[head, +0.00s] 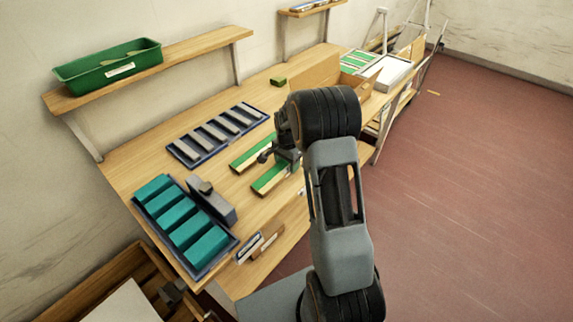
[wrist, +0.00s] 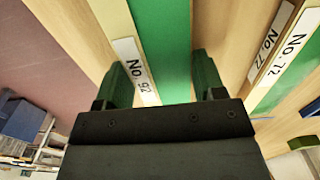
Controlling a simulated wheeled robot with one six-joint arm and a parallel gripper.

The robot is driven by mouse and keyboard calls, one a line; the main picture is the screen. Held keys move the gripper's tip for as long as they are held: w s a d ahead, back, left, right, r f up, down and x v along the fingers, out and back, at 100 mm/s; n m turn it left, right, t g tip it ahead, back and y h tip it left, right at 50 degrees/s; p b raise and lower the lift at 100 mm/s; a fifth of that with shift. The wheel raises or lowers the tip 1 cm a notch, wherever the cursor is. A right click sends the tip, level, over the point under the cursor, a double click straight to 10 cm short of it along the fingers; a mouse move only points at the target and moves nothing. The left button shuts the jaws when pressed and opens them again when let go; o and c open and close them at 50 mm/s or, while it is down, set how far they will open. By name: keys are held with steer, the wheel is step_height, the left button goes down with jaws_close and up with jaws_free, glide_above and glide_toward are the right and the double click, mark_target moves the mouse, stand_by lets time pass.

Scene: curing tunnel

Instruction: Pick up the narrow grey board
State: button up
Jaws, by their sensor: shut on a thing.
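My gripper (head: 284,158) is low over the middle of the bench. In the wrist view its two dark fingers (wrist: 163,82) straddle a green strip (wrist: 165,45) beside a white label reading No. 92, and they are shut on this green board. The board also shows in the head view (head: 268,181), its far end partly hidden by my gripper. Several narrow grey boards (head: 217,133) lie side by side in a dark blue tray (head: 187,155) to the left of my gripper. I see no grey board between the fingers.
Another green strip (head: 250,152) lies just behind. A tray of teal blocks (head: 180,225) and a dark grey block (head: 210,203) stand at the front left. A cardboard box (head: 315,77) is beyond my arm. A shelf holds a green bin (head: 108,66).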

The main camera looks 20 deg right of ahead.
steer(key=shift+r, duration=0.45)
steer(key=s+d+r+b, duration=0.3)
steer(key=s+d+r, duration=0.5)
steer(key=s+r, duration=0.3)
steer(key=shift+d+r, duration=0.25)
steer(key=shift+r, duration=0.1)
steer(key=shift+a, duration=0.15)
